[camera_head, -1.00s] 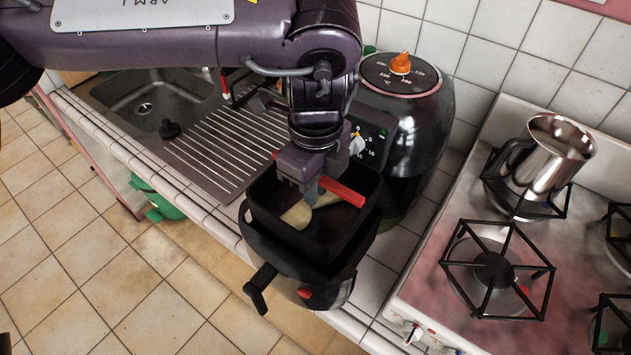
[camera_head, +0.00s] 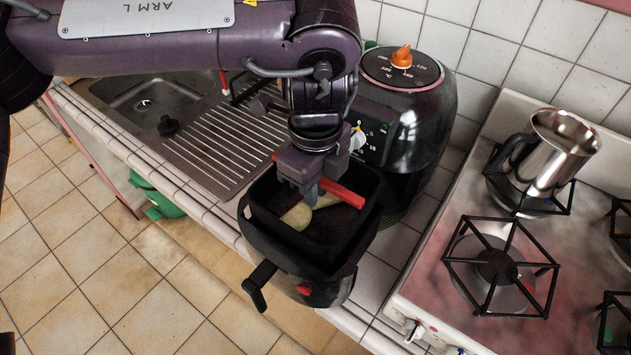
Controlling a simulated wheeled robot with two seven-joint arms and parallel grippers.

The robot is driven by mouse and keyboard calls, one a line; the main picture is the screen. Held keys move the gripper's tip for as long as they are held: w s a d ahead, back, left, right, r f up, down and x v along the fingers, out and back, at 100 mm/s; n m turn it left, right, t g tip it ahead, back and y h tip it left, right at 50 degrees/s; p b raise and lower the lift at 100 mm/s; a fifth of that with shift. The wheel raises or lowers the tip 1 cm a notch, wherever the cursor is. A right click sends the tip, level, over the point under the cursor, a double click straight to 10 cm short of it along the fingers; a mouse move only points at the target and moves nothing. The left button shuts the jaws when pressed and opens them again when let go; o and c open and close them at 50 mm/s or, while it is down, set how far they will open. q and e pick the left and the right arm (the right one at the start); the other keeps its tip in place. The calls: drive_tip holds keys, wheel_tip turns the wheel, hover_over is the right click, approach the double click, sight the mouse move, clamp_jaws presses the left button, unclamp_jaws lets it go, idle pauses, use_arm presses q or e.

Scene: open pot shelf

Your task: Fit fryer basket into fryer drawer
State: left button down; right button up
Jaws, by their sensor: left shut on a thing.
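The black fryer basket (camera_head: 330,248) is a square open bin with pale food pieces in it and a red bar across its top. My left gripper (camera_head: 312,195) points down over the basket and is shut on it at the red bar. The black fryer drawer (camera_head: 335,288), with a red button and a black handle, stands out from the fryer (camera_head: 410,105) at the counter's front edge. The basket sits in the drawer's opening, its rim showing above the drawer. How deep it sits is hard to tell. My right gripper is not in view.
A gas stove (camera_head: 440,290) with black grates stands to the right, with a steel jug (camera_head: 550,160) on it. A sink with a ribbed drainboard (camera_head: 225,145) lies to the left. A narrow tiled strip (camera_head: 378,285) separates drawer and stove.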

use_arm(q)
drive_tip(key=shift+f+b, duration=1)
drive_tip(key=shift+f, duration=0.6)
drive_tip(key=shift+f+b, duration=2.7)
drive_tip(key=shift+f, duration=1.35)
drive_tip(key=shift+f, duration=0.6)
drive_tip(key=c, duration=1)
unclamp_jaws()
drive_tip(key=shift+c, duration=0.2)
